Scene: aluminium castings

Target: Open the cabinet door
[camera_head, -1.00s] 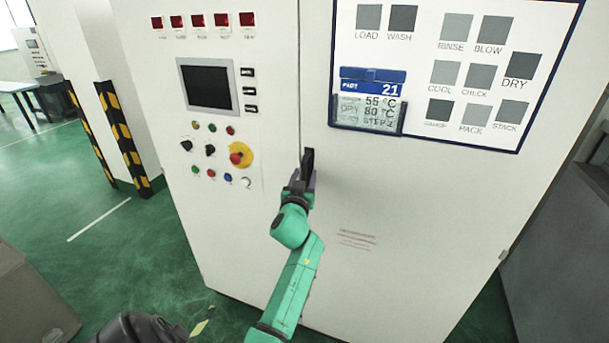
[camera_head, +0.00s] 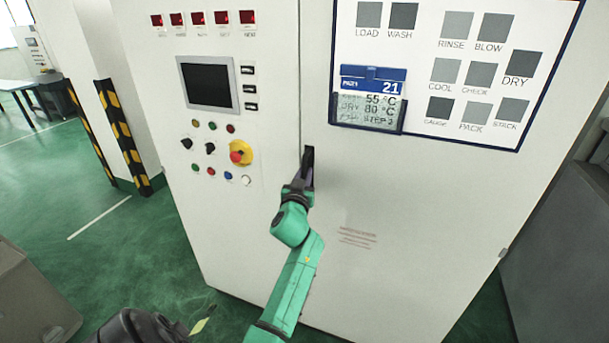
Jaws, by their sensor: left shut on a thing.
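The white cabinet door (camera_head: 430,215) is the right-hand panel of a tall white cabinet, and it looks flush with the panel on its left. A dark upright handle (camera_head: 308,157) sits at the door's left edge, beside the vertical seam. My left gripper (camera_head: 303,178), at the end of a green arm, is shut on the lower part of the handle. Its fingers partly hide the handle there. My right gripper is not in view.
The left panel carries a dark screen (camera_head: 207,85), several buttons and a red-yellow knob (camera_head: 240,152). A striped yellow-black post (camera_head: 123,140) stands left of the cabinet. A grey box (camera_head: 30,295) is at the lower left. Green floor (camera_head: 110,240) is open between them.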

